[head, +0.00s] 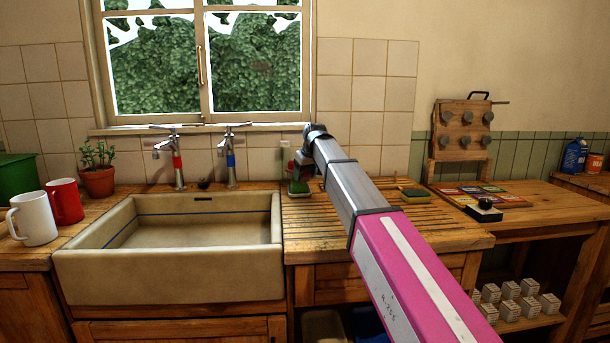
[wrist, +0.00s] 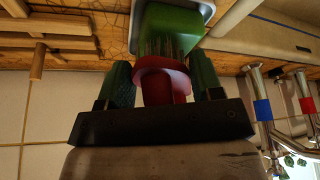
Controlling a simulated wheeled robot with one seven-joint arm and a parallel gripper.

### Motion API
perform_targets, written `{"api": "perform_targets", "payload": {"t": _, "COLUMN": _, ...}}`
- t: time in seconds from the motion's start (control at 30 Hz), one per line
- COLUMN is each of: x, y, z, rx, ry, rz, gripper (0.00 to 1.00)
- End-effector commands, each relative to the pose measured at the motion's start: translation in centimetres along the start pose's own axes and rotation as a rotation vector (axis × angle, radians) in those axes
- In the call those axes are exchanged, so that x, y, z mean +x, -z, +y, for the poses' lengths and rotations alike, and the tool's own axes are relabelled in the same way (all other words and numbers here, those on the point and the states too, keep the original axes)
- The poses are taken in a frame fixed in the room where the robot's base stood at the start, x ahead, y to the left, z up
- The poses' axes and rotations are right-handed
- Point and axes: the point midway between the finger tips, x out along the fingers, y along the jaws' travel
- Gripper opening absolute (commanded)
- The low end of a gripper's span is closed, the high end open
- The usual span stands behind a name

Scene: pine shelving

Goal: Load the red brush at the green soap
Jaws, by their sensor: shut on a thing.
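My gripper (wrist: 162,76) is shut on the red brush (wrist: 163,82), with a dark green finger on each side of its handle. The brush's brownish bristles point at the green soap (wrist: 178,22) and meet its near face in the wrist view; whether they press on it I cannot tell. The soap sits in a pale grey dish (wrist: 207,9). In the head view the green soap (head: 298,188) shows small on the wooden drainboard right of the sink, and my arm's end hides most of the brush.
The sink (head: 170,270) with two taps (head: 231,160) lies left of the soap. A green-and-yellow sponge (head: 413,194) lies right on the drainboard (head: 330,235). A white mug (head: 34,219), red mug (head: 66,202) and potted plant (head: 98,178) stand far left.

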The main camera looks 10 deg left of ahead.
Motion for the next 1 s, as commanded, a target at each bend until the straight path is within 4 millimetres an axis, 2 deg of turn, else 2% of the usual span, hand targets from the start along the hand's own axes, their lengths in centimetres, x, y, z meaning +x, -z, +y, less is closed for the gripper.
{"api": "perform_targets", "payload": {"t": 1.0, "x": 0.77, "y": -0.31, "z": 0.0, "rx": 0.0, "ry": 0.0, "rz": 0.0, "gripper": 0.41}}
